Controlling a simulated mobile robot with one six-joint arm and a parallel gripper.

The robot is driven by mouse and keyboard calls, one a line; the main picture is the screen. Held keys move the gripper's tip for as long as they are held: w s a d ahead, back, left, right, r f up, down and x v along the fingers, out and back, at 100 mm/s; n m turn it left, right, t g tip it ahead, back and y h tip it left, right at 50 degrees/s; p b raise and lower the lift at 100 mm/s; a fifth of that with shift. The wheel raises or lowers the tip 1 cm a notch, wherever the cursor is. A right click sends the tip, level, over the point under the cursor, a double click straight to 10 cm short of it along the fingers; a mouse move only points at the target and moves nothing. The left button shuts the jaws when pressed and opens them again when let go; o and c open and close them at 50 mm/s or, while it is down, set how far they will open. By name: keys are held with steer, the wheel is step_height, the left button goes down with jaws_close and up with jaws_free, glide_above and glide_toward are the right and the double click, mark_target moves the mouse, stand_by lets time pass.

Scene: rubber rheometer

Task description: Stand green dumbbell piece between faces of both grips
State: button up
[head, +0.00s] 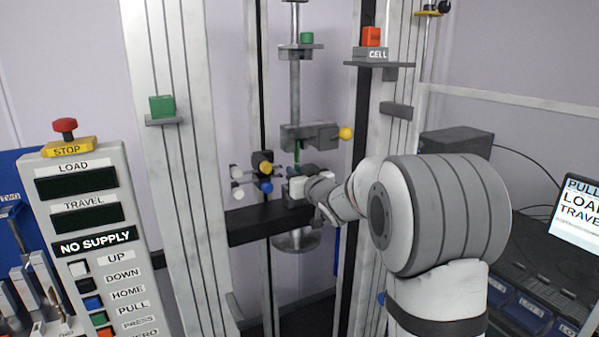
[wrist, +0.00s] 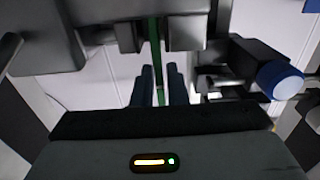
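The green dumbbell piece (head: 297,157) is a thin upright strip below the upper grip (head: 310,137), which has a yellow knob. In the wrist view the strip (wrist: 157,62) runs up between two grey grip blocks (wrist: 186,33). Whether the blocks touch it is unclear. My gripper (wrist: 160,85) has its two dark fingers close on either side of the strip's nearer part, with little room between. Whether they press on it cannot be told. In the head view my white wrist covers much of the lower grip area and my fingertips.
A blue-ended knob (wrist: 280,80) sits close right of my fingers in the wrist view. Yellow, blue and white knobs (head: 263,167) stand left of the grips. A control panel (head: 95,230) reading NO SUPPLY is at left. Frame columns (head: 180,150) flank the grips.

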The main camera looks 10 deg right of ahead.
steer(key=o, duration=0.4)
steer(key=b+v, duration=0.2)
steer(key=v, duration=0.5)
steer(key=shift+s+d, duration=0.15)
steer(key=shift+s, duration=0.25)
